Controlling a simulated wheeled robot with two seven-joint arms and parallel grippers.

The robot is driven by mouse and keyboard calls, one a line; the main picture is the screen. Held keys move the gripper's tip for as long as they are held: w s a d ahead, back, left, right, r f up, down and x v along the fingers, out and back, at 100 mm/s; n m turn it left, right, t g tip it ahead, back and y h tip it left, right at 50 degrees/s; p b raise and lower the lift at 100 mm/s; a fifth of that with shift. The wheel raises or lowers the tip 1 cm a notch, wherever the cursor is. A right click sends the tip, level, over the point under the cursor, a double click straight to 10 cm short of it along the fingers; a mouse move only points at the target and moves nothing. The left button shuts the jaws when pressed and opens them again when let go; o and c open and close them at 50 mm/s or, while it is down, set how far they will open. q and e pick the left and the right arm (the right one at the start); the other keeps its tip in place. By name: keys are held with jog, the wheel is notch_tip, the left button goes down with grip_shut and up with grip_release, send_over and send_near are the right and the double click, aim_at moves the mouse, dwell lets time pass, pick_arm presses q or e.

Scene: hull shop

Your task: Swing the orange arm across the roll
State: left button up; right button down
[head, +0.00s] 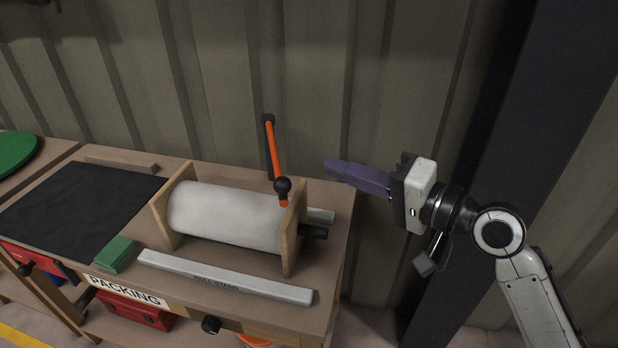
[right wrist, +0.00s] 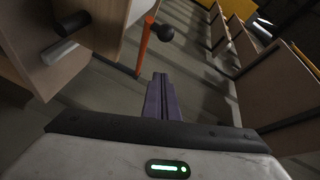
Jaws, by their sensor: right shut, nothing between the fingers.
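The orange arm (head: 274,150) stands upright, leaning slightly, at the right end of the roll, with a black ball knob (head: 282,185) near its lower end. It also shows in the right wrist view (right wrist: 144,45), with the knob (right wrist: 166,32) beside it. The white roll (head: 228,214) lies between two wooden end boards on the bench. My right gripper (head: 328,165) is shut and empty, its purple fingers pointing left toward the orange arm, apart from it. The fingers also show in the right wrist view (right wrist: 158,82). My left gripper is not in view.
A grey bar (head: 225,277) lies along the bench front, with a green block (head: 116,254) to its left. A black mat (head: 75,208) covers the bench's left part. A dark post (head: 500,140) stands behind my right arm.

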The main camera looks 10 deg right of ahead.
jog(key=shift+w+a+f, duration=0.15)
jog(key=shift+a+f, duration=0.15)
jog(key=shift+a, duration=0.65)
jog(key=shift+w+a+f, duration=0.1)
jog(key=shift+a+f, duration=0.2)
jog(key=shift+a, duration=0.6)
jog(key=shift+w+a+f, duration=0.15)
jog(key=shift+a+f, duration=0.15)
jog(key=shift+a, duration=0.65)
